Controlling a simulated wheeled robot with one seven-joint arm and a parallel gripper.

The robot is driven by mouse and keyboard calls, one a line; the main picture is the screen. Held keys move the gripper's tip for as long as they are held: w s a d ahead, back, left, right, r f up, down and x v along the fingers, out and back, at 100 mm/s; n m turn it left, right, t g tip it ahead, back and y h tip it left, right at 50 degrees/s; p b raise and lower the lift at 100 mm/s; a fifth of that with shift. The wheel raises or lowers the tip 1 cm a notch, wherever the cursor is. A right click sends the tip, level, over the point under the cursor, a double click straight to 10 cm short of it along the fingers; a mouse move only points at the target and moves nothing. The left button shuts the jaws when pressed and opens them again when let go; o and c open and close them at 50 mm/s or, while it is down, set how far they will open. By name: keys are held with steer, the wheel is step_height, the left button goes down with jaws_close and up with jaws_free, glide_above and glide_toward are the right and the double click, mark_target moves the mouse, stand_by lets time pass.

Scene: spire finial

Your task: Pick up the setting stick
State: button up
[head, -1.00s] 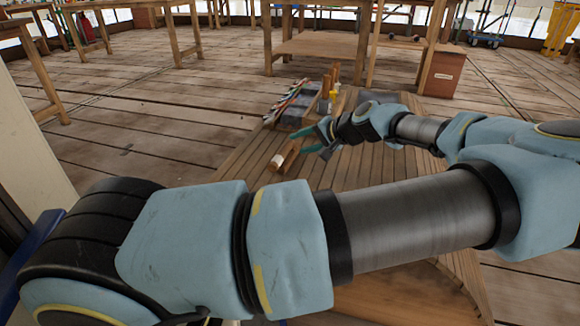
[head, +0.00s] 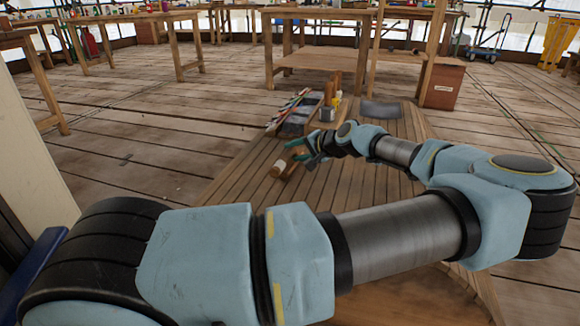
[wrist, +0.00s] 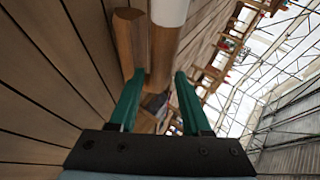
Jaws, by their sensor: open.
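My gripper (head: 303,150) is open, with green fingers, low over the slatted wooden surface (head: 240,185). In the wrist view the fingers (wrist: 157,78) are apart with nothing clamped between them. A round wooden stick with a white end, seemingly the setting stick (wrist: 163,50), lies just beyond the fingertips, in line with the gap. In the head view its pale end (head: 278,169) shows just left of and below the gripper. A flat-faced wooden piece (wrist: 125,42) lies beside it, beyond the left finger. I cannot tell whether the two touch. My wrist hides part of this in the head view.
A tray of thin sticks (head: 288,112) and a grey can (head: 328,114) stand behind the gripper. A dark flat sheet (head: 380,109) lies to their right. Workbenches (head: 320,58) and a brown box (head: 441,89) stand farther back. The slats left of the stick are clear.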

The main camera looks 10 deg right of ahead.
steer(key=shift+w+a+f, duration=0.15)
steer(key=shift+w, duration=0.15)
jaws_close()
stand_by(0.4)
